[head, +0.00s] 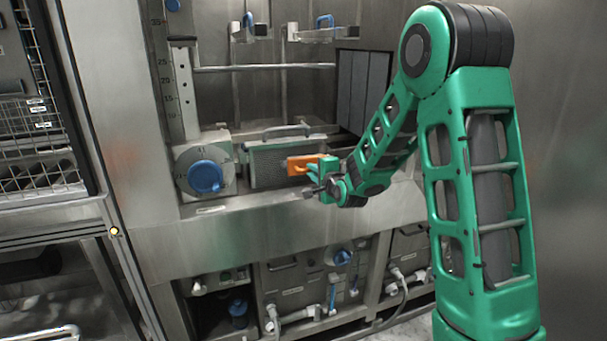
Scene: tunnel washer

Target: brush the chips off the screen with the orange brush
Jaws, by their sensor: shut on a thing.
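The screen (268,168) is a grey mesh panel with a handle on top, standing upright in the recess of the steel washer. The orange brush (301,164) is in front of the right part of the screen. My gripper (318,168) is shut on the brush, at its right end. I cannot tell whether the brush touches the mesh. The part of the screen behind the brush and gripper is hidden. Chips are too small to make out on the mesh.
A box with a blue knob (205,177) stands just left of the screen. A horizontal rail (265,67) and blue-handled fittings (247,28) are above. A steel ledge (270,207) runs below. Pipes and valves (342,257) fill the space under it. A wire rack (35,140) is at far left.

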